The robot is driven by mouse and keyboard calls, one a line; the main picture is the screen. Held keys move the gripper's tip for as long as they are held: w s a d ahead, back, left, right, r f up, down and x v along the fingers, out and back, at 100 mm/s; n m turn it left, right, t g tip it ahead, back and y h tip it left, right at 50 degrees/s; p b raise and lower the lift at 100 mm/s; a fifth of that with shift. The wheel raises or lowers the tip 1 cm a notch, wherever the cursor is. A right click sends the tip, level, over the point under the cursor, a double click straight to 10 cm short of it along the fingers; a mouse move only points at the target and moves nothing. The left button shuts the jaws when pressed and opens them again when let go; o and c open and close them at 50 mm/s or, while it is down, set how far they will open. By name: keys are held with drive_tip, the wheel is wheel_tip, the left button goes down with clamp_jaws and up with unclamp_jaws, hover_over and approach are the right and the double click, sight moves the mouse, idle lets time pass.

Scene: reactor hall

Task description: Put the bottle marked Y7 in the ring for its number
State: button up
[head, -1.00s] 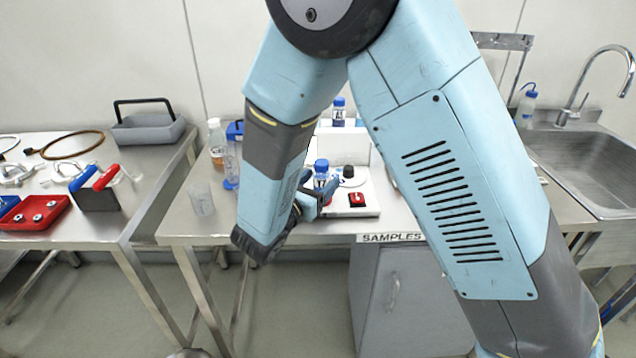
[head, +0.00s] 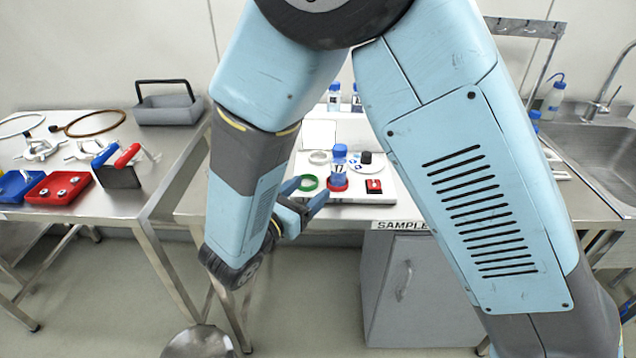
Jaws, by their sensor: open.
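The bottle marked Y7 (head: 338,166) has a blue cap and a white label. It stands upright on the white board (head: 348,198), and the red ring (head: 337,185) shows around its base. A green ring (head: 308,183) lies empty to its left, and a whitish ring (head: 319,157) lies behind. I cannot read any numbers for the rings. My gripper (head: 307,193) is open and empty, its fingers pointing towards the bottle from the left front, apart from it.
Other blue-capped bottles (head: 334,97) stand at the back. My arm hides much of the bench's left and right parts. A sink (head: 590,160) is at right.

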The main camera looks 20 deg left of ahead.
drive_tip(key=shift+s+a, duration=0.15)
drive_tip(key=shift+s, duration=0.3)
drive_tip(key=w+d+r+m+g+h, duration=0.1)
drive_tip(key=w+d+r+m+g, duration=0.25)
drive_tip(key=d, duration=0.55)
drive_tip(key=d+r+m+g+h, duration=0.25)
drive_tip(key=d+m+g, duration=0.25)
drive_tip(key=d+m, duration=0.3)
drive_tip(key=w+d+r+m+g, duration=0.1)
drive_tip(key=d+r+m+g, duration=0.3)
drive_tip(key=d, duration=0.6)
drive_tip(key=s+d+r+m+y, duration=0.4)
drive_tip(key=s+d+m+y, duration=0.1)
drive_tip(key=d+m, duration=0.2)
drive_tip(key=s+d+r+m+t+y, duration=0.1)
drive_tip(key=s+d+r+m+y, duration=0.3)
drive_tip(key=m, duration=0.5)
drive_tip(key=s+d+r, duration=0.1)
drive_tip(key=d, duration=0.1)
drive_tip(key=shift+s+d+y, duration=0.35)
drive_tip(key=shift+s, duration=0.05)
drive_tip(key=shift+m, duration=0.25)
drive_tip(key=shift+c, duration=0.4)
